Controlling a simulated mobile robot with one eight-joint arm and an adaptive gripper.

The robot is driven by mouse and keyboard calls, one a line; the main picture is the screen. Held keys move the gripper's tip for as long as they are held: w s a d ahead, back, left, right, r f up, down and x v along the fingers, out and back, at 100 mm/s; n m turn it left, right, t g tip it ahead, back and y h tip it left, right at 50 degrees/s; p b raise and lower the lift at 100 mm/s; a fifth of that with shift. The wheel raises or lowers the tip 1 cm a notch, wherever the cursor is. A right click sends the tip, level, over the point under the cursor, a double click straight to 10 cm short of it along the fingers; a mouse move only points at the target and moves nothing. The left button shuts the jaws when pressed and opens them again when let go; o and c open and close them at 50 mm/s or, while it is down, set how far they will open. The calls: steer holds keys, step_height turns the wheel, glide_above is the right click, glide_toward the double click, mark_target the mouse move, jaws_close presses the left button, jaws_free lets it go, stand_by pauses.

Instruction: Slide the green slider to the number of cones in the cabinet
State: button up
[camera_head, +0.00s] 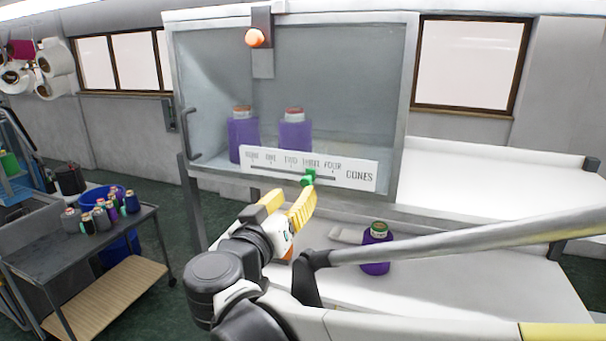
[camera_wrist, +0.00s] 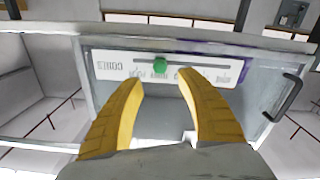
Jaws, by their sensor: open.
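The cabinet (camera_head: 410,60) has a clear front, and two purple cones (camera_head: 243,140) (camera_head: 295,135) stand upright inside it. A white scale plate (camera_head: 365,168) on its lower front reads NONE, ONE, TWO, THREE, FOUR and CONES. The green slider (camera_head: 308,178) sits on the slot at about THREE. The slider also shows in the wrist view (camera_wrist: 160,65), where the plate (camera_wrist: 105,58) appears upside down. My gripper (camera_head: 287,200) has its yellow fingers apart and empty, just below the plate. In the wrist view the slider lies just beyond the gap between the fingertips (camera_wrist: 158,82).
Another purple cone (camera_head: 376,252) stands on the white bench (camera_head: 440,285) below the cabinet, outside it. A dark cart (camera_head: 50,265) with several cones is at the left. An orange knob (camera_head: 255,38) is at the cabinet's top, and a handle (camera_head: 187,135) at its left.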

mark_target(304, 183)
steer(key=p+x, duration=0.1)
steer(key=x, duration=0.6)
steer(key=shift+w+d, duration=0.15)
steer(key=shift+w, duration=0.2)
steer(key=shift+f, duration=0.1)
jaws_close()
